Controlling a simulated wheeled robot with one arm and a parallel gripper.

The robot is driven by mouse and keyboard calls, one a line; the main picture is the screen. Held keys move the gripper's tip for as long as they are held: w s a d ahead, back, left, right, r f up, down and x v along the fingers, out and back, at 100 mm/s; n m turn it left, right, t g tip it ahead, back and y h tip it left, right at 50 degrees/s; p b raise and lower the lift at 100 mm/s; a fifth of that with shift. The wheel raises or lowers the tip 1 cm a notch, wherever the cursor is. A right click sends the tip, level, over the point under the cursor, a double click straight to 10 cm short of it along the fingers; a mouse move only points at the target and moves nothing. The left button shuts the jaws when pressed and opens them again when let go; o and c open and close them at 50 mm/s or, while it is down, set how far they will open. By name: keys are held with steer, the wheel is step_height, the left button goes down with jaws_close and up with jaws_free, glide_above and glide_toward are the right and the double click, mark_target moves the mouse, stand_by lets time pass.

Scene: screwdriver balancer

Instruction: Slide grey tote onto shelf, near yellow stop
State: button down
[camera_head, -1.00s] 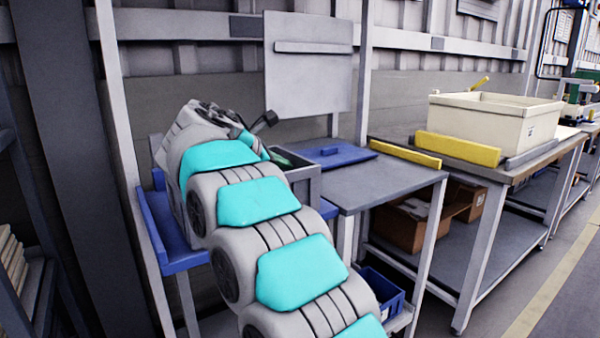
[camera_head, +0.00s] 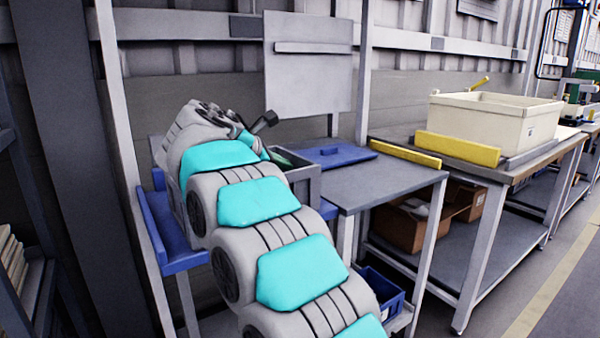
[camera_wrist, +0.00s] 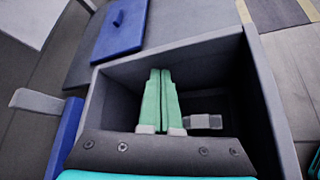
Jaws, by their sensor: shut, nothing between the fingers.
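The yellow stop (camera_head: 405,152) is a low bar along the shelf's far right edge. Bare shelf lies between tote and stop.
A flat blue lid (camera_head: 338,156) with a handle lies at the back of the shelf, and a blue ledge (camera_head: 180,245) is at the left. A cream bin (camera_head: 490,120) and another yellow bar (camera_head: 457,149) are on the right bench. A blue bin (camera_head: 382,290) stands below.

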steer(key=shift+d, duration=0.1)
steer(key=shift+w+d+p, duration=0.3)
steer(key=shift+w+d, duration=0.1)
steer(key=shift+d, duration=0.2)
steer(key=shift+w+d+p, duration=0.25)
steer(key=shift+w+d, duration=0.1)
steer(key=shift+d, duration=0.2)
steer(key=w+d, duration=0.7)
steer(key=d, duration=0.3)
steer(key=w+d, duration=0.7)
steer(key=d, duration=0.3)
steer(key=shift+d, duration=0.4)
stand_by(1.0)
steer(key=shift+a, duration=0.1)
steer(key=shift+s+a+b, duration=0.65)
steer(key=shift+a+b, duration=0.05)
steer(key=shift+a, duration=0.25)
